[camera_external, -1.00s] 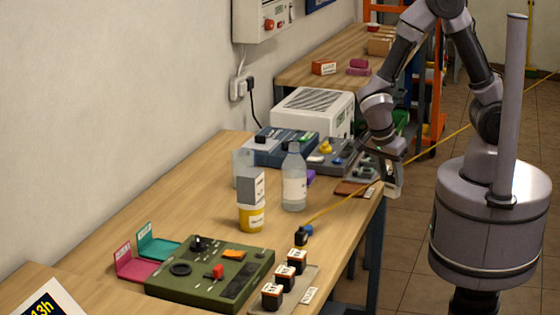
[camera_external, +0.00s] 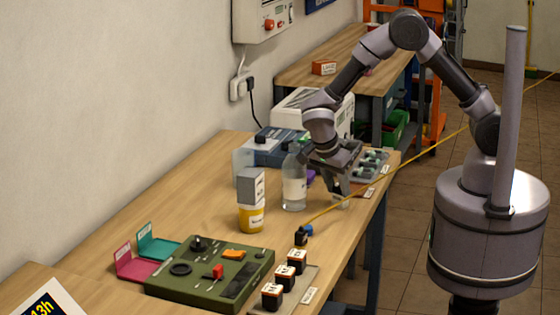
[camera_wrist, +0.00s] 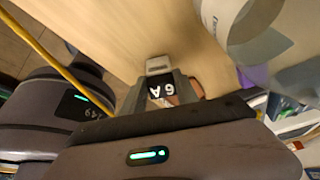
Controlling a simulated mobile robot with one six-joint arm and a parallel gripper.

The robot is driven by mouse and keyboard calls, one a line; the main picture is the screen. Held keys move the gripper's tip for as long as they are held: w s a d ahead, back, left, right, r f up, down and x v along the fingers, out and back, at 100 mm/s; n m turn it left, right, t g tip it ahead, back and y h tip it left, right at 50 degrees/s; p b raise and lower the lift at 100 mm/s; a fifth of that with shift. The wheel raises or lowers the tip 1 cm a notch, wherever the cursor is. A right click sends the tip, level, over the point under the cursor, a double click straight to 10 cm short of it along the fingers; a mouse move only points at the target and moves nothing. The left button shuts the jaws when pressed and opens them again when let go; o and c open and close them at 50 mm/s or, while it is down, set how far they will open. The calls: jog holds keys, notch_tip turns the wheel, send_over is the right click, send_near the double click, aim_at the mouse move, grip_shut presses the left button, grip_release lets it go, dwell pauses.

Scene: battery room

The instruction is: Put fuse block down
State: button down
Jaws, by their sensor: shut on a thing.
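My gripper (camera_external: 340,196) points down over the right part of the wooden bench, to the right of the clear bottle. In the wrist view my gripper (camera_wrist: 163,92) is shut on the fuse block (camera_wrist: 162,90), a small block with a black face marked "6A" in white and a grey end. I cannot tell whether the block touches the bench. In the external view the block is mostly hidden by the fingers and too small to make out.
A clear bottle (camera_external: 294,180) stands close left of my gripper. A yellow-based container (camera_external: 250,217) is further left. A yellow cord (camera_external: 400,171) runs past the gripper. A green panel (camera_external: 210,276) and several black blocks (camera_external: 289,275) are in front. Bare wood (camera_external: 190,205) lies at left.

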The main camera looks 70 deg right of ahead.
jog(key=shift+f, duration=0.25)
jog(key=c, duration=0.9)
grip_release()
jog(key=shift+r, duration=0.1)
jog(key=shift+r, duration=0.1)
jog(key=a+r+n+y+p, duration=0.1)
jog(key=a+r+n+p, duration=0.15)
jog(key=r, duration=0.65)
jog(key=a+r+n+p, duration=0.1)
jog(key=r+p, duration=0.2)
jog(key=r, duration=0.5)
jog(key=s+d+r+n+t+y, duration=0.1)
jog(key=s+r+n+t, duration=0.1)
jog(key=s+n, duration=0.3)
jog(key=s+d+r+n+t+y, duration=0.1)
jog(key=s+r+n+t+y, duration=0.1)
jog(key=s, duration=0.5)
jog(key=s+d+r+n+t+y, duration=0.1)
jog(key=s+r+n+t+y, duration=0.1)
jog(key=s+r+n, duration=0.4)
jog(key=shift+r+n+t, duration=0.65)
jog(key=shift+n+t, duration=0.05)
jog(key=shift+n, duration=0.15)
